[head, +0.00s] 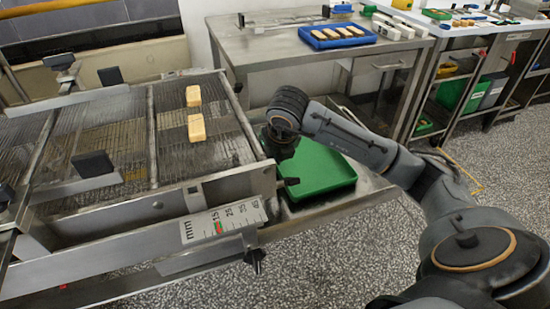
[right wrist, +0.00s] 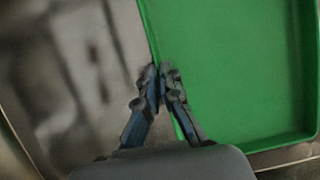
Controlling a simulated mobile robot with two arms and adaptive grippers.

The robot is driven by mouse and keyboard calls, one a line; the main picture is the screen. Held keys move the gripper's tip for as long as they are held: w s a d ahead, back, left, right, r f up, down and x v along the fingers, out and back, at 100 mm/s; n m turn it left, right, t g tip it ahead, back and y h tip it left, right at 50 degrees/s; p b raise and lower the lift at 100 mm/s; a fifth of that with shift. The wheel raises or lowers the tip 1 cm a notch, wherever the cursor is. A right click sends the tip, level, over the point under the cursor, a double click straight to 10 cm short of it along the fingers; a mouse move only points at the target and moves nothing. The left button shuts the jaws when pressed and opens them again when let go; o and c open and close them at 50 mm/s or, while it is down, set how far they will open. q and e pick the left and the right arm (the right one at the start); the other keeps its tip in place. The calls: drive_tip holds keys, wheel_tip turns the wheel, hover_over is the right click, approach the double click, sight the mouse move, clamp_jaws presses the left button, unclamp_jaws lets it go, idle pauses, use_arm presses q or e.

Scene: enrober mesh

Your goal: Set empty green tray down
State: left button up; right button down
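The empty green tray (head: 322,168) is at the end of the mesh conveyor, level over a steel shelf. I cannot tell for sure whether its underside touches the shelf. In the right wrist view the green tray (right wrist: 230,70) fills the right half, bare inside. My left gripper is not in view.
The steel shelf (head: 300,222) shows bare metal in front of the tray. The mesh conveyor (head: 170,140) carries two yellow bars (head: 196,127). A blue tray (head: 310,40) of bars sits on the back steel table (head: 260,50). A shelved bench (head: 445,80) stands at right.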

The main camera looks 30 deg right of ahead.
drive_tip(key=c, duration=1.5)
unclamp_jaws()
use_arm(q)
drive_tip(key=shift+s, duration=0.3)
use_arm(e)
drive_tip(key=shift+r, duration=0.1)
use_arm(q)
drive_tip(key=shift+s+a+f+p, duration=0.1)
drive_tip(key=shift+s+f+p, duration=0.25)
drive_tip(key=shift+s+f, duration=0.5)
use_arm(e)
drive_tip(key=v, duration=0.7)
drive_tip(key=shift+s+a+r, duration=0.1)
drive_tip(key=shift+s+r, duration=0.05)
drive_tip(key=shift+r, duration=0.05)
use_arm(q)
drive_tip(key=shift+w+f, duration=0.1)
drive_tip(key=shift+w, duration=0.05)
